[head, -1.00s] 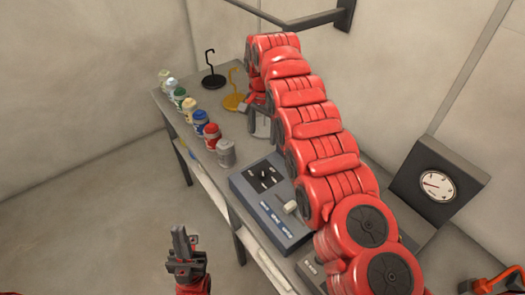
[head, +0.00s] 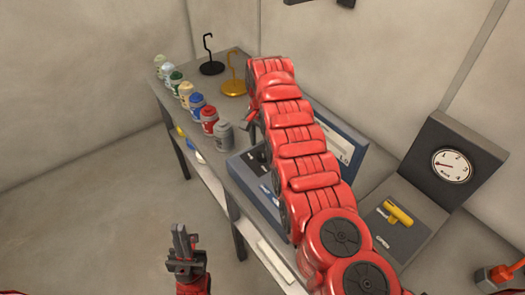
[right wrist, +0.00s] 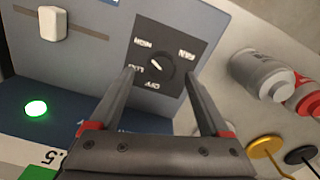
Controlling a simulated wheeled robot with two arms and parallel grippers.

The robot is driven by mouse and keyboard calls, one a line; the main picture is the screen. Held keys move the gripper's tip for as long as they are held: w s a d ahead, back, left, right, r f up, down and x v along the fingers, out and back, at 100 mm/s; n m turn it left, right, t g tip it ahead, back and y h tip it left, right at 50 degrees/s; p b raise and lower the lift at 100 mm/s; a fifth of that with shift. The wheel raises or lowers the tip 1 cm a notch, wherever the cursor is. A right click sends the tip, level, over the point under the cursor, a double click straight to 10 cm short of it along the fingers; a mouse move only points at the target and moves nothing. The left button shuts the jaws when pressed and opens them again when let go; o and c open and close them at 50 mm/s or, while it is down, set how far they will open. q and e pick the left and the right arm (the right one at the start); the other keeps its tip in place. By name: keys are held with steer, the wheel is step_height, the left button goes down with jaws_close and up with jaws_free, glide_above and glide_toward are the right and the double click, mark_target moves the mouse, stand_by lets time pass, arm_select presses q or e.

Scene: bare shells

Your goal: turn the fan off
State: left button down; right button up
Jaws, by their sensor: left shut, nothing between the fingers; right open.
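A grey-blue control box (head: 246,178) stands on the bench, partly covered by my right arm in the head view. In the right wrist view its panel (right wrist: 95,68) carries a black dial plate marked FAN, HIGH, LOW and OFF. A round dark knob (right wrist: 160,67) sits on the plate, its white mark pointing up-left, toward the HIGH and LOW side. My right gripper (right wrist: 160,76) is open, its fingertips either side of the knob in the picture; contact cannot be told. My left gripper (head: 181,238) is shut and empty, away from the bench.
A white slider (right wrist: 53,23) and a lit green lamp (right wrist: 36,109) are near the dial. Several cans, including a grey one (head: 223,136), line the bench edge. Black (head: 211,67) and yellow (head: 234,87) hook stands are behind. A gauge unit (head: 425,190) stands at right.

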mark_target(263, 154)
step_height(263, 154, down, 2)
steer(key=shift+w+f, duration=0.1)
steer(key=shift+w, duration=0.05)
steer(key=shift+f, duration=0.4)
steer(key=shift+c, duration=0.3)
jaws_close()
